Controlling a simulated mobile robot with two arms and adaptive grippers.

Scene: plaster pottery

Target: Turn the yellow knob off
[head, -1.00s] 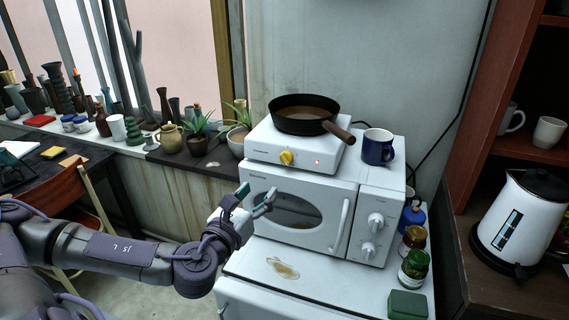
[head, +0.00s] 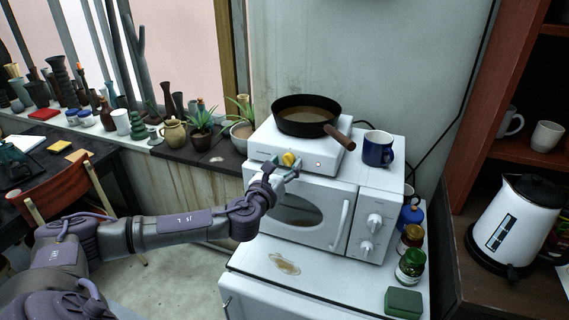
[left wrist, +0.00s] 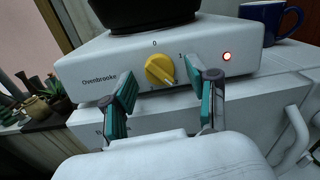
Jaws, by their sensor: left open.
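The yellow knob (head: 288,159) is on the front of a white hot plate (head: 262,156). In the left wrist view the knob (left wrist: 160,70) has a 0 above it and a 1 to its right; its ridge slants from upper left to lower right. A red indicator light (left wrist: 227,56) glows right of it. My left gripper (head: 282,168) is open at the hot plate's front. In the left wrist view its teal-padded fingers (left wrist: 160,88) stand on either side of the knob, with gaps visible. I cannot tell how far they are from the panel. My right gripper is not in view.
A dark pan (head: 306,112) sits on the hot plate, its handle to the right. The hot plate stands on a white microwave (head: 330,207), beside a blue mug (head: 379,150). Potted plants (head: 199,132) and vases line the sill at left. Jars (head: 411,266) stand at right.

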